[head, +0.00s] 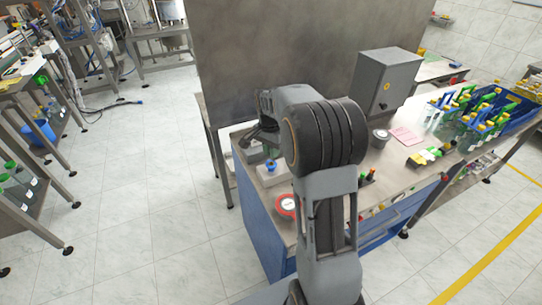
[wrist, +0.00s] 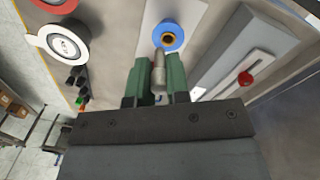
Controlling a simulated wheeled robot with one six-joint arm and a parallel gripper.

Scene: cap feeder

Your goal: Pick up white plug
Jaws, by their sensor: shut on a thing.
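My gripper (wrist: 159,66) has two green fingers, shut on a small pale grey-white plug (wrist: 160,77) that stands between them in the wrist view. The plug's narrower tip points toward a blue ring with an orange centre (wrist: 168,37), just beyond the fingertips. In the head view my gripper (head: 268,148) hangs over the left end of the workbench, above the blue ring (head: 270,164). The plug cannot be made out in the head view. The wrist view does not show clearly whether the plug touches anything below.
A grey block with a red knob (wrist: 245,77) is on the other side. A grey box (head: 385,82) and bottles in a blue crate (head: 514,107) stand farther right on the bench.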

